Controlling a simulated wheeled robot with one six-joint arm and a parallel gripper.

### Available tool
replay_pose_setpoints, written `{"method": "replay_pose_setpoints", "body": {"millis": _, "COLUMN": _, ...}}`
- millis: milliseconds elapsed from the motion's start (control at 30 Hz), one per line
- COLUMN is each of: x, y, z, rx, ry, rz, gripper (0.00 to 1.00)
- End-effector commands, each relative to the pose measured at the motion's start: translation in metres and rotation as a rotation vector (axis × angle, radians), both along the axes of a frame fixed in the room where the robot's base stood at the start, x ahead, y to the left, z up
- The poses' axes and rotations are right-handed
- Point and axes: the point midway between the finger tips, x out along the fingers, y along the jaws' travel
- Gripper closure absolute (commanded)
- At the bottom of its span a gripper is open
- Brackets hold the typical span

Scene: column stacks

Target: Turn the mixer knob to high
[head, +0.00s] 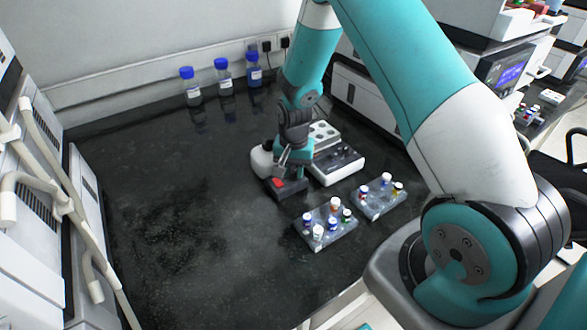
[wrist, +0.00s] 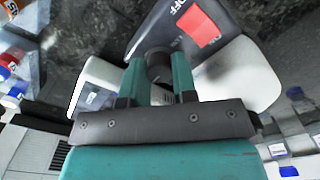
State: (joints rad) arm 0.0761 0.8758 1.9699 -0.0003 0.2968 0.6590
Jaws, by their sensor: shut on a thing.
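The mixer (head: 261,162) stands on the dark bench, with a white rounded body and a dark front panel that bears a red patch (head: 278,183). In the wrist view the mixer's dark panel (wrist: 222,10) shows the red patch and part of the word OFF. My gripper (head: 282,172) is down at the mixer. In the wrist view my gripper (wrist: 157,72) has its teal fingers on either side of the dark round mixer knob (wrist: 157,60) and is shut on it. The knob's pointer and setting cannot be made out.
A white device with a dark panel (head: 338,163) stands close to the right of the mixer. Two vial racks (head: 330,236) (head: 381,205) sit in front of it. Blue-capped bottles (head: 223,78) stand by the wall. The bench's left side (head: 170,220) is clear.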

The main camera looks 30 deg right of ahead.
Motion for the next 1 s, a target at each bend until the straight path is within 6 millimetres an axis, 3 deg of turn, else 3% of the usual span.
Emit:
{"method": "replay_pose_setpoints", "body": {"millis": 700, "x": 0.0014, "y": -0.0006, "z": 0.0013, "rx": -0.001, "ry": -0.004, "rz": -0.071, "gripper": 0.98}}
{"method": "replay_pose_setpoints", "body": {"millis": 733, "x": 0.0014, "y": -0.0006, "z": 0.0013, "rx": -0.001, "ry": -0.004, "rz": -0.071, "gripper": 0.67}}
{"method": "replay_pose_setpoints", "body": {"millis": 767, "x": 0.0013, "y": -0.0005, "z": 0.0013, "rx": -0.001, "ry": -0.004, "rz": -0.071, "gripper": 0.63}}
{"method": "replay_pose_setpoints", "body": {"millis": 1000, "x": 0.0006, "y": -0.0002, "z": 0.0008, "rx": -0.001, "ry": -0.002, "rz": -0.070, "gripper": 0.63}}
